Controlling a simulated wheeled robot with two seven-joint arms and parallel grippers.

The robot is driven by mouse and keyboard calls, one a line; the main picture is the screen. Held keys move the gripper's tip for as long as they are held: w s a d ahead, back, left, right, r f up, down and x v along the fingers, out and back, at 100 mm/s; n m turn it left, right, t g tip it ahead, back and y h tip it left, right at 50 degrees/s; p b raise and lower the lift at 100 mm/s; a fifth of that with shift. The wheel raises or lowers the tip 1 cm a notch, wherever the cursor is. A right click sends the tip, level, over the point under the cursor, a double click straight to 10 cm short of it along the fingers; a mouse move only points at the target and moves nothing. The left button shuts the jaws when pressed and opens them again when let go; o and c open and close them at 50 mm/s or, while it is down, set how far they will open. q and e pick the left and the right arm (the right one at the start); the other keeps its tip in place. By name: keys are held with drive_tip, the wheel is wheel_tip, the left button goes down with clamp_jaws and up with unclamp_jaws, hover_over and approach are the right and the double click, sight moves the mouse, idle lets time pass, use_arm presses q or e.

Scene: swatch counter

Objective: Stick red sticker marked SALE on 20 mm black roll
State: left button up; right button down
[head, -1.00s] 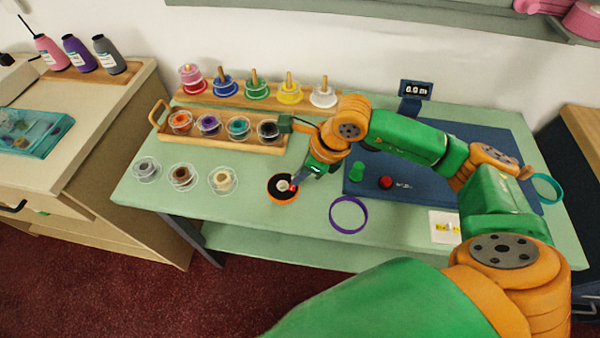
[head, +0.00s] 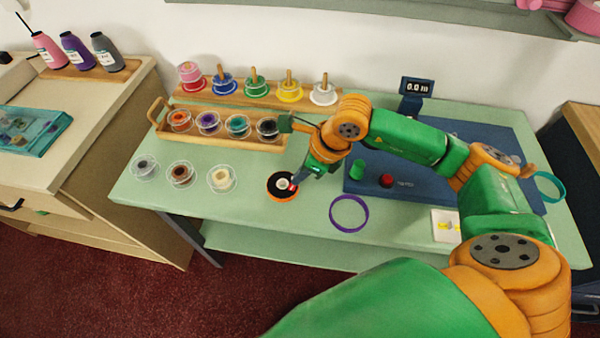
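A black roll (head: 275,191) with an orange rim and a pale core lies flat on the green counter, front of centre. A small red patch, probably the red sticker (head: 293,187), shows on the right side of the roll, just at my gripper's tip. Its lettering is too small to read. My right gripper (head: 296,182) points down at the roll's right side. Its fingertips are too small to show whether they are open or shut, or whether they touch the sticker. My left gripper is not in view.
A purple ring (head: 349,229) lies right of the roll, and a white card with yellow marks (head: 446,226) is farther right. Several clear spools lie to the left, before a wooden tray (head: 222,137) of spools. A blue mat (head: 370,196) holds green and red pieces.

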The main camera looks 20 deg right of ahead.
drive_tip(key=shift+f, duration=0.1)
idle(0.8)
idle(0.3)
drive_tip(key=c, duration=1)
unclamp_jaws()
wheel_tip(320, 180, up, 7)
drive_tip(key=p, duration=0.4)
